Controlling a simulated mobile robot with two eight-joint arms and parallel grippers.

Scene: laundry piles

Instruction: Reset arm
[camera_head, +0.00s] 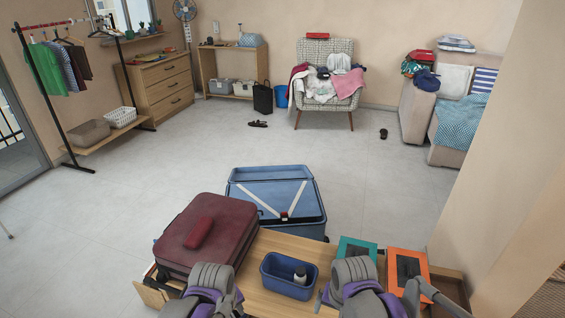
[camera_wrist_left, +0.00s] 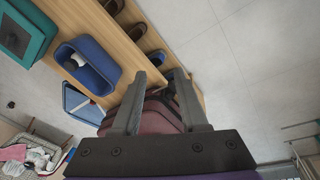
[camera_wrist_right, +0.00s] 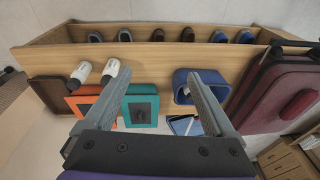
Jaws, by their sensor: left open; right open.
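My left arm (camera_head: 208,281) and my right arm (camera_head: 355,278) both show at the bottom of the head view, bent in front of the bench. In the left wrist view my left gripper (camera_wrist_left: 160,75) is open, its two fingers apart with the maroon suitcase (camera_wrist_left: 160,112) behind them. In the right wrist view my right gripper (camera_wrist_right: 157,75) is open and empty, its fingers in front of the bench edge. I see nothing held in either gripper. The fingertips are hard to make out in the head view.
The wooden bench (camera_head: 262,246) bears the maroon suitcase (camera_head: 207,236), a blue bin (camera_head: 288,277) with a white bottle, and teal (camera_head: 357,250) and orange (camera_head: 407,264) boxes. An open blue suitcase (camera_head: 276,200) stands behind. Clothes cover an armchair (camera_head: 328,85). The middle floor is mostly clear.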

